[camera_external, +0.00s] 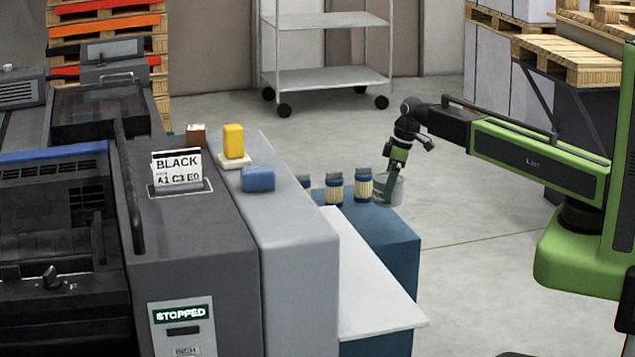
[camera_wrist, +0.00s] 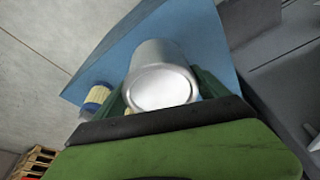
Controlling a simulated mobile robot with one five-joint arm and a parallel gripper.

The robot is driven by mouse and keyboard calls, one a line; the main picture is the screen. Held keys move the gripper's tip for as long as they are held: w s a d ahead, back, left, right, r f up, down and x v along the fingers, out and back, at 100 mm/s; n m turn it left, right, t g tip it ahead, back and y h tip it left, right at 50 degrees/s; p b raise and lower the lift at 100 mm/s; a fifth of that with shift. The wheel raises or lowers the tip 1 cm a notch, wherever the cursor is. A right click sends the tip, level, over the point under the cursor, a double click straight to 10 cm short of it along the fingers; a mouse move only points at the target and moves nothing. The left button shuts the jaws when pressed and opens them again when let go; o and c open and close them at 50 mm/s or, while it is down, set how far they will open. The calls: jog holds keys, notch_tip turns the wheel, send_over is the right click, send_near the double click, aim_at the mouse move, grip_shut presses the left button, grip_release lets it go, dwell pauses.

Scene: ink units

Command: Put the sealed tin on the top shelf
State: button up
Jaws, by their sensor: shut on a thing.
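A plain silver-grey tin (camera_external: 390,190) is at the right end of the blue cabinet top, to the right of several jars. My gripper (camera_external: 391,187) is shut on it from above. I cannot tell whether its base touches the blue top. In the wrist view the tin (camera_wrist: 162,88) sits between my green fingers (camera_wrist: 160,96), its round pale end facing the camera. A wheeled metal shelf cart stands at the back; its upper visible shelf (camera_external: 330,21) is bare in view, and its top is cut off by the frame.
Blue-lidded jars with cream labels (camera_external: 363,186) stand left of the tin on the blue cabinet (camera_external: 395,236). A white board (camera_external: 375,285) lies in front. The grey press (camera_external: 195,240) fills the left. Open floor (camera_external: 340,125) lies between cabinet and cart.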

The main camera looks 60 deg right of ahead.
jog(key=s+d+r+p, duration=0.3)
jog(key=s+d+r, duration=0.1)
jog(key=s, duration=0.1)
jog(key=shift+d, duration=0.3)
